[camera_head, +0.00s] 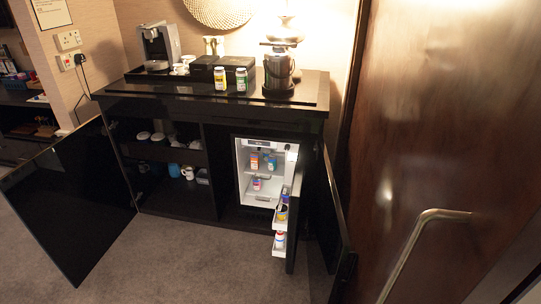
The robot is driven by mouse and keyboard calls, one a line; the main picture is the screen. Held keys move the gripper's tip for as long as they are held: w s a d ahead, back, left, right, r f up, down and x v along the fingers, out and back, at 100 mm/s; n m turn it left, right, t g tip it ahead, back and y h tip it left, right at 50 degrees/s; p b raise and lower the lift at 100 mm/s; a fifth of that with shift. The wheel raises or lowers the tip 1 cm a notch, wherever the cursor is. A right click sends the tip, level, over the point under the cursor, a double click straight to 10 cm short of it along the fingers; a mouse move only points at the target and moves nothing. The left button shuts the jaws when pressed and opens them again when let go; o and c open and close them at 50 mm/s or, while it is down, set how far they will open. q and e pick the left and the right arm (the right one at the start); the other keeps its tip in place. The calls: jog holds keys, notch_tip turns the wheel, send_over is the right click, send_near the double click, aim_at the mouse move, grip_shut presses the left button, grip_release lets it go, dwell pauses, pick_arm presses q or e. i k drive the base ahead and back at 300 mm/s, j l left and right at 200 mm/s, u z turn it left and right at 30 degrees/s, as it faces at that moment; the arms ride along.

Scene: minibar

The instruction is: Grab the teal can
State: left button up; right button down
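Two small cans stand upright side by side on the front of the black cabinet top. The left one is a yellow and white can (220,79). The right one is a green or teal can (241,80) with a pale label. A small blue-looking can (271,161) is on the upper shelf inside the open fridge, beside an orange and blue can (254,160). At this size I cannot tell for sure which can is the teal one. Neither of my grippers shows in the view.
The cabinet (165,104) has its left door (75,195) and right door (335,235) swung open. The fridge door shelves (279,245) stick out with bottles. A coffee machine (160,47), black box (222,68) and kettle (279,72) stand on top. Carpet (190,265) in front is clear.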

aim_at(272, 158)
jog(key=i+j, duration=0.15)
jog(key=j, duration=0.15)
jog(key=i+j+z, duration=0.1)
jog(key=j, duration=0.25)
jog(key=i+j+z, duration=0.1)
jog(key=i+j, duration=0.25)
jog(key=j, duration=0.35)
jog(key=z, duration=0.4)
